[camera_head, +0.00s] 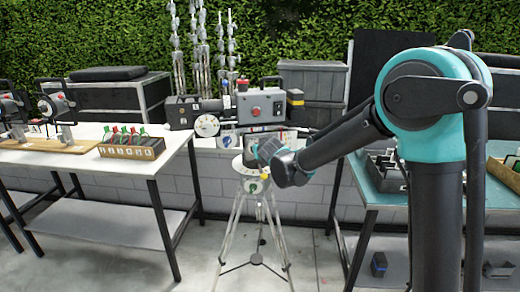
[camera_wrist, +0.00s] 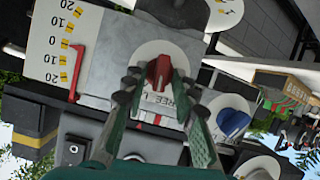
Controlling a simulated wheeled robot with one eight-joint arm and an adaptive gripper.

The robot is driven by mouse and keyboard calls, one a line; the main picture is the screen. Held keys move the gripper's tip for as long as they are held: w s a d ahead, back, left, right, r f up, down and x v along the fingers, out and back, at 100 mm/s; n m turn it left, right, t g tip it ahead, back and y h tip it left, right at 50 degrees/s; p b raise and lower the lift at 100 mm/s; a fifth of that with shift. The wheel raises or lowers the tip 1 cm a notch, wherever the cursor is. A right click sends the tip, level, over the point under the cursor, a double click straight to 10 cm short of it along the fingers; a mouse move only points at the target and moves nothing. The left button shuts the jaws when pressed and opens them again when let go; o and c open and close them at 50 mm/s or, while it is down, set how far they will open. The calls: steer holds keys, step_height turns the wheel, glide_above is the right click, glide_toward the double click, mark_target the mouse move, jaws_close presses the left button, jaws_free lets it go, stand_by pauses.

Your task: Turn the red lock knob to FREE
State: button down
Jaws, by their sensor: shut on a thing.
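The red lock knob (camera_wrist: 159,68) sits on a round white dial in the wrist view, its pointed end toward the lower part of the picture. Letters that look like FREE show on the plate just below it, partly covered. My gripper (camera_wrist: 158,86) has its two green fingers on either side of the knob, shut on it. In the head view my gripper (camera_head: 268,152) is at the tripod head, under the camera. The red knob cannot be made out there, as my gripper and arm cover that part.
A blue knob (camera_wrist: 232,122) is close to the right finger. A scale plate (camera_wrist: 58,45) and a thin red lever (camera_wrist: 76,70) are at left. In the head view, the camera (camera_head: 252,108) tops the tripod (camera_head: 240,225), between a white table (camera_head: 80,166) and a teal-topped table (camera_head: 380,192).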

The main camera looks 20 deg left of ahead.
steer(key=n, duration=0.1)
steer(key=n+t+h, duration=0.1)
steer(key=n, duration=0.1)
steer(key=shift+s+a+t+h, duration=0.15)
steer(key=shift+a+t+h, duration=0.05)
steer(key=shift+t+h, duration=0.1)
stand_by(0.4)
steer(key=c, duration=1.6)
jaws_free()
steer(key=shift+f, duration=0.1)
steer(key=shift+o, duration=0.2)
steer(key=v, duration=1.2)
steer(key=shift+a, duration=0.1)
